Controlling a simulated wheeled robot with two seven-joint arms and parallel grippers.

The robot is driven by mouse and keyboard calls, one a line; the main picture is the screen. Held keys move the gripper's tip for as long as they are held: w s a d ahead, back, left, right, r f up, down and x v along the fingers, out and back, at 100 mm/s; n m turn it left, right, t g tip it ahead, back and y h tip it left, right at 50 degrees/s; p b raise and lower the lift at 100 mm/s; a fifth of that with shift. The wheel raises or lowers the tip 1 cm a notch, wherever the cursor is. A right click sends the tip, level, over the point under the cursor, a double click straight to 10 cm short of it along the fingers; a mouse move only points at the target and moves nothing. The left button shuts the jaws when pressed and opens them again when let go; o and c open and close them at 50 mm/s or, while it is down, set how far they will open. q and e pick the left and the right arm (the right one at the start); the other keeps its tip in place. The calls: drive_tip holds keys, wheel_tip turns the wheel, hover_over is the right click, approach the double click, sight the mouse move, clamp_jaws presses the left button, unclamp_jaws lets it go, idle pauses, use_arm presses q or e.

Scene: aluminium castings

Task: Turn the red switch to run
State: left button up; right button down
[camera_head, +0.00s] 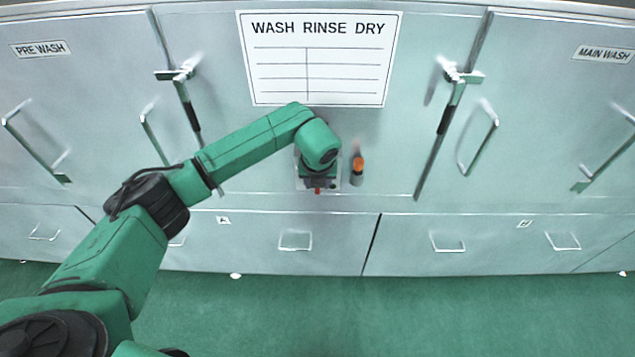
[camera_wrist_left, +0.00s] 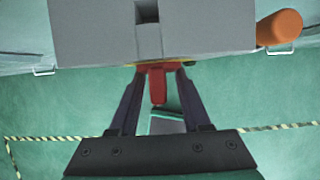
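The red switch (camera_wrist_left: 157,84) shows in the left wrist view as a red handle pointing down below a grey box (camera_wrist_left: 95,30). A little yellow shows at its base. My left gripper (camera_wrist_left: 160,72) has one dark finger on each side of the handle, with a narrow gap visible on both sides, so it looks open around it. In the head view my left gripper (camera_head: 318,181) is at the box on the cabinet front, and the arm hides most of the box. A small bit of red (camera_head: 317,191) shows below it. Switch markings cannot be read. My right gripper is not in view.
An orange-topped cylinder (camera_head: 357,165) stands out just right of the box; its orange part is also in the left wrist view (camera_wrist_left: 279,28). A sign (camera_head: 319,58) reading WASH RINSE DRY is above. Door handles (camera_head: 447,105) flank the panel. The green floor (camera_head: 400,310) in front is clear.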

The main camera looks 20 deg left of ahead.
use_arm(q)
drive_tip(key=shift+r, duration=0.1)
drive_tip(key=shift+s+r, duration=0.15)
drive_tip(key=shift+r, duration=0.2)
drive_tip(key=b+v, duration=0.4)
drive_tip(key=v, duration=0.9)
drive_tip(key=shift+s+r, duration=0.15)
drive_tip(key=shift+r, duration=0.1)
drive_tip(key=shift+d, duration=0.15)
